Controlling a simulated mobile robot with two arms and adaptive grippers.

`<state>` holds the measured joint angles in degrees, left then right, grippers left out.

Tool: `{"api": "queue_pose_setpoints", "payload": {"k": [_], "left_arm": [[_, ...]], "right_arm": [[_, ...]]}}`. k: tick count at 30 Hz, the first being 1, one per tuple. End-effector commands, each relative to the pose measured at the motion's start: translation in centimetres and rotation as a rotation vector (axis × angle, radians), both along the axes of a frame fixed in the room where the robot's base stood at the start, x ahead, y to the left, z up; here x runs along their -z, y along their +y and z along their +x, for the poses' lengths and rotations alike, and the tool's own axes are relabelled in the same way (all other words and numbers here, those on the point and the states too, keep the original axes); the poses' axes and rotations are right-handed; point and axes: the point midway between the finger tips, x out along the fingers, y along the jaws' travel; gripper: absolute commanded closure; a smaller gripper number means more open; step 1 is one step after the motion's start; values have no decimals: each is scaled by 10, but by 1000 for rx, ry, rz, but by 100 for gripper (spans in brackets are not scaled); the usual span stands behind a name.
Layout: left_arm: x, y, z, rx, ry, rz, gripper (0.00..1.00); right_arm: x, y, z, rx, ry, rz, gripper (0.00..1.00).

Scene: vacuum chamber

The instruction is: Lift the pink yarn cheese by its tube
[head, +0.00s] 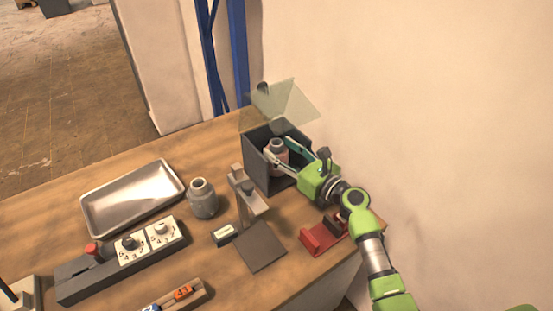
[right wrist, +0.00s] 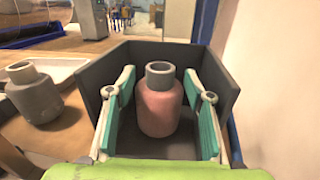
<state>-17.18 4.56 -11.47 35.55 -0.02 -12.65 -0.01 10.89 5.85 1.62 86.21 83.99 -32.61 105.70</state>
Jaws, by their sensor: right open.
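The pink yarn cheese (head: 271,158) stands upright inside a dark open box (head: 258,171) at the back right of the table. Its grey tube (right wrist: 160,75) sticks up from the top, and its pink body (right wrist: 159,110) shows clearly in the right wrist view. My right gripper (head: 278,150) is open and reaches into the box from the right. In the right wrist view its two teal-padded fingers stand on either side of the cheese, with a gap visible on both sides. My left gripper is not in view.
The box's clear lid (head: 284,102) is raised. A grey yarn cheese (head: 203,199) stands left of the box, also in the right wrist view (right wrist: 36,98). A stand (head: 247,192), red holder (head: 322,236), metal tray (head: 130,198) and knob panel (head: 120,262) occupy the table.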

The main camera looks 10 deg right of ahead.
Motion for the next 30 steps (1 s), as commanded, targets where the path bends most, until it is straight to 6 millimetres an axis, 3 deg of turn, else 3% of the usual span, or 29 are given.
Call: {"api": "queue_pose_setpoints", "payload": {"k": [5,13,18,19,30], "left_arm": [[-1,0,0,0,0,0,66],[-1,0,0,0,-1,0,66],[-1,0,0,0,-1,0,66],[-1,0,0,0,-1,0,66],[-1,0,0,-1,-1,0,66]], "right_arm": [[0,10,18,1,1,1,52],[0,11,20,1,0,-1,52],[1,11,20,1,1,-1,96],[1,11,20,1,1,-1,100],[-1,11,18,0,2,0,100]]}}
